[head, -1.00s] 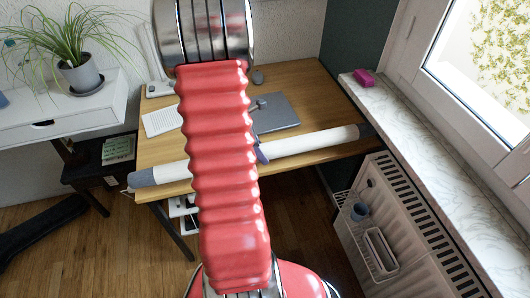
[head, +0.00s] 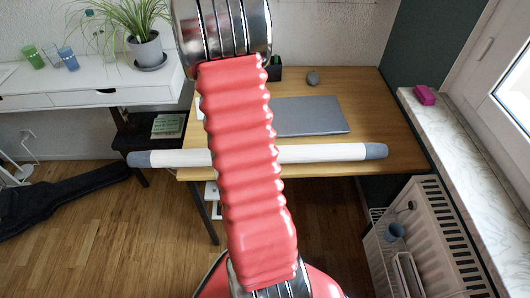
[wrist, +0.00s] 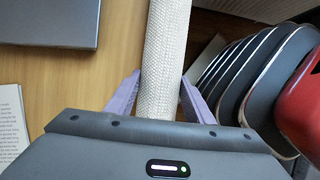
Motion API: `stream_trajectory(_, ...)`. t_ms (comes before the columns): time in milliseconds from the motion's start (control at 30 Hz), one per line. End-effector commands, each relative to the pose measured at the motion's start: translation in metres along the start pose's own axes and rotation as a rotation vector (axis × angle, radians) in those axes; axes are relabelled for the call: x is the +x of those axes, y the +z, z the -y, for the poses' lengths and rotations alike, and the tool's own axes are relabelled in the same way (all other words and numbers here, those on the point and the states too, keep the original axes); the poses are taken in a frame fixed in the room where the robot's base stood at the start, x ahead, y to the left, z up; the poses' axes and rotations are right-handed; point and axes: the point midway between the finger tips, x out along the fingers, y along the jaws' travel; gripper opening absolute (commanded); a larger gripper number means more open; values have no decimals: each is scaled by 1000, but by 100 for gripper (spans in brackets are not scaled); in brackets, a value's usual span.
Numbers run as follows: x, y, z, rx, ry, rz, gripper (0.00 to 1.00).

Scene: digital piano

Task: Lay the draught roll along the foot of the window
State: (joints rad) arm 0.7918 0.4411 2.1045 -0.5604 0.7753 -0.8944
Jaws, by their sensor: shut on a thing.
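The draught roll is a long pale cream roll (head: 320,153) with grey ends. In the head view it lies nearly level across the picture, over the front part of the desk, its left end out past the desk's left side. My red ribbed arm hides its middle. In the wrist view the woven roll (wrist: 165,40) runs up between the two lilac fingers of my gripper (wrist: 160,78), which is shut on it. My gripper is hidden in the head view. The window (head: 515,90) is at the right edge, above a marbled sill (head: 455,145).
A pink block (head: 425,95) sits on the sill. Below it is a white radiator (head: 435,235) with a cup-like blue thing (head: 394,232) at its side. A grey laptop (head: 310,116) lies on the wooden desk (head: 390,100). A white shelf (head: 85,95) with a plant (head: 145,45) is at left.

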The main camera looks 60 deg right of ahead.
Motion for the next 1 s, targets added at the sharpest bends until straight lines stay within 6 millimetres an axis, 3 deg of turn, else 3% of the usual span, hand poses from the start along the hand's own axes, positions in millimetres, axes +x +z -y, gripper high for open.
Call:
stream_trajectory(667,-2,-2,-1,8,-2,0,6)
stream_trajectory(867,-18,-9,-12,94,-44,-1,6)
stream_trajectory(1000,-42,-22,-25,224,-109,-4,6)
